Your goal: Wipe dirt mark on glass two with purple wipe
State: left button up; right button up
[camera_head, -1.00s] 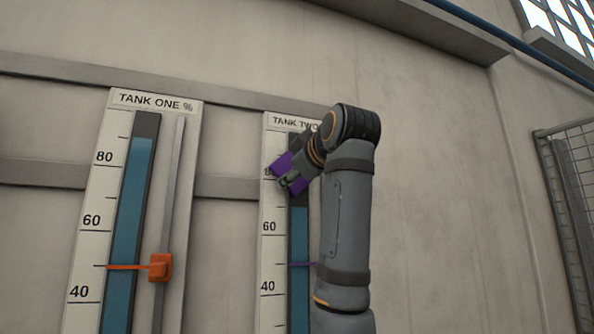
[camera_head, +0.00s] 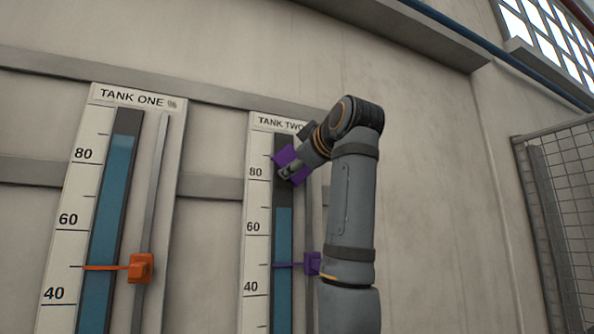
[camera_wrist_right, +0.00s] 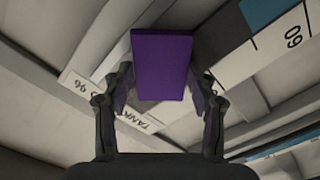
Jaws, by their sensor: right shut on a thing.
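My right gripper (camera_head: 291,171) is shut on the purple wipe (camera_head: 284,156) at the upper part of the TANK TWO gauge. The wipe lies in front of the dark upper part of glass two (camera_head: 283,240), around and above the 80 level. The blue column in this glass stands below the wipe. In the right wrist view, the wipe (camera_wrist_right: 162,65) sits as a purple block between the two fingers of the right gripper (camera_wrist_right: 160,88). I cannot tell whether the wipe touches the glass. No dirt mark shows. My left gripper is not in view.
A purple slider (camera_head: 312,263) with a thin pointer is on gauge two, near my right arm. The TANK ONE gauge (camera_head: 65,215) with an orange slider (camera_head: 140,268) stands to the left. A mesh panel (camera_head: 560,220) is far right. The wall right of my arm is bare.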

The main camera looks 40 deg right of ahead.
aim_at(279, 152)
jog(key=shift+r, duration=0.3)
jog(key=shift+w, duration=0.1)
jog(key=shift+w+a, duration=0.25)
jog(key=shift+a, duration=0.75)
jog(key=shift+w+a, duration=0.2)
jog(key=shift+a, duration=0.8)
jog(key=shift+s+d+r, duration=0.1)
jog(key=shift+d+r, duration=0.05)
jog(key=shift+r, duration=1.35)
jog(key=d, duration=0.2)
jog(key=s+d, duration=0.1)
jog(key=d, duration=0.1)
jog(key=shift+d, duration=0.1)
